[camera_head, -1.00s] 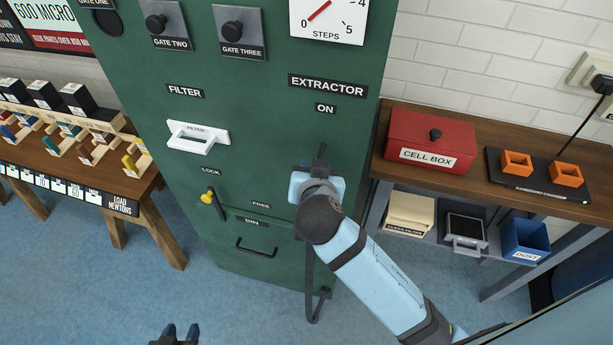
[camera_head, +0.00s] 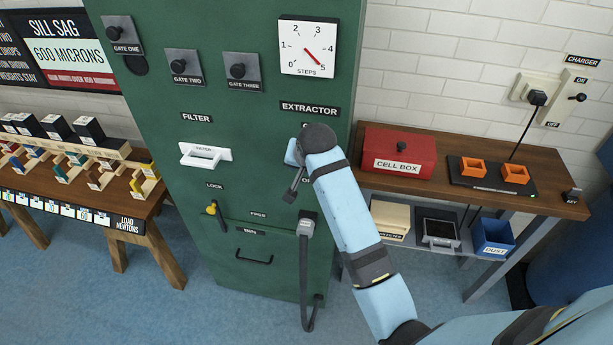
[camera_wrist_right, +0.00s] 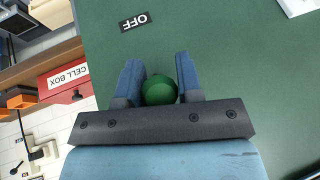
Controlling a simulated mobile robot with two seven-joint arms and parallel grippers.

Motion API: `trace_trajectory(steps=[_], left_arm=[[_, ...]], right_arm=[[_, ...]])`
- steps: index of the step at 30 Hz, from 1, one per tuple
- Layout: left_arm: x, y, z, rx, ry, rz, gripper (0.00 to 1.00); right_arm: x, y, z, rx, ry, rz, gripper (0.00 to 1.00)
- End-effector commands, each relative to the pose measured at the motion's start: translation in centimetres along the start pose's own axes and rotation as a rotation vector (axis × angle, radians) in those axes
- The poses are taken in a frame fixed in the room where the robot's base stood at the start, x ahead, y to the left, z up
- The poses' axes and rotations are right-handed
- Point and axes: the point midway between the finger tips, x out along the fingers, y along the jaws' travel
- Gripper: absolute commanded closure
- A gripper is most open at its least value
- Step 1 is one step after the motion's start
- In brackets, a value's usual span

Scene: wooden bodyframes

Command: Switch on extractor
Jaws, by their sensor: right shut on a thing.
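The extractor control is on the green cabinet (camera_head: 265,205) under the EXTRACTOR label (camera_head: 310,108). My right gripper (camera_head: 293,153) is at its upper end, over most of the ON label. A dark bar or slot (camera_head: 294,185) shows below the gripper, towards the partly hidden OFF label (camera_head: 307,188). In the right wrist view, the two blue fingers are shut on a round green knob (camera_wrist_right: 159,90), with the OFF label (camera_wrist_right: 134,21) apart from it. The knob is hidden in the head view. The STEPS dial (camera_head: 308,48) points at 5. My left gripper is out of view.
A white filter handle (camera_head: 206,155), a yellow-tipped lock lever (camera_head: 212,209) and a drawer handle (camera_head: 254,260) stick out left of my arm. A red cell box (camera_head: 400,152) and orange holders (camera_head: 474,168) stand on the right bench. A grey hose (camera_head: 306,265) hangs below.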

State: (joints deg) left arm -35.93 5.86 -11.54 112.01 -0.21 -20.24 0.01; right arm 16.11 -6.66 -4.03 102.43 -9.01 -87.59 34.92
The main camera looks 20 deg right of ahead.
Motion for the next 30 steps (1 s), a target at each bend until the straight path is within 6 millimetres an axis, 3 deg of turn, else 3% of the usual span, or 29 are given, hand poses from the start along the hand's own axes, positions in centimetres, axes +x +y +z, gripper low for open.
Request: trace_trajectory(steps=[12,26,27,29,30], left_arm=[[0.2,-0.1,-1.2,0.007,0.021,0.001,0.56],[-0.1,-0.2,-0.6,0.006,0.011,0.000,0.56],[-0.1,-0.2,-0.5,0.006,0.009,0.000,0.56],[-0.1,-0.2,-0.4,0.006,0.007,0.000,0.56],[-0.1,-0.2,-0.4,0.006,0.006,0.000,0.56]], right_arm=[[-0.5,-0.3,-1.0,0.038,-0.130,0.005,1.00],[-0.6,-0.3,-1.1,0.041,-0.138,0.007,1.00],[-0.6,-0.3,-1.1,0.041,-0.138,0.007,0.58],[-0.6,-0.3,-1.1,0.041,-0.139,0.007,0.44],[-0.5,-0.3,-1.1,0.041,-0.139,0.007,0.42]])
